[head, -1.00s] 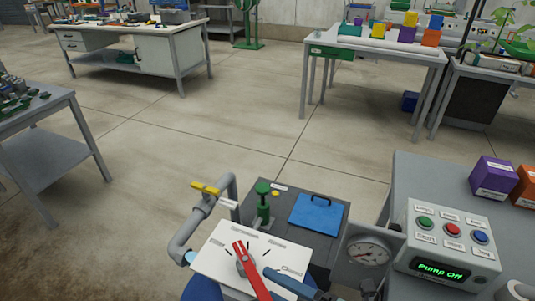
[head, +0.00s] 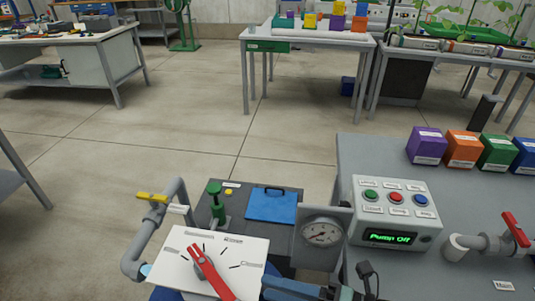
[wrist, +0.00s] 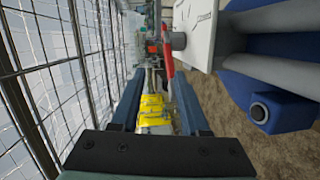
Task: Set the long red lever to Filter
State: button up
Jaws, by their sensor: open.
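The long red lever (head: 212,275) is mounted on a white plate (head: 236,254) at the bottom of the head view. Its arm runs from the pivot down and right to the frame's bottom edge. Several small labels and black tick marks surround the pivot; the labels are too small to read. My gripper (head: 275,284) shows partly at the bottom edge, right of the lever and apart from it. In the wrist view my gripper (wrist: 155,75) is open, with nothing held. The red lever (wrist: 167,50) and white plate (wrist: 200,25) show beyond its fingers.
Grey pipework with a yellow-handled valve (head: 152,197) stands left of the plate. A pressure gauge (head: 321,232) and a pump control box (head: 394,211) reading "Pump Off" stand right. A blue tank (wrist: 285,75) and wire mesh (wrist: 40,70) flank my gripper.

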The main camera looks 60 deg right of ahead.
jog(key=s, duration=0.1)
jog(key=s+d, duration=0.1)
jog(key=s, duration=0.1)
jog(key=shift+d, duration=0.1)
jog(key=shift+r, duration=0.1)
dwell(0.4)
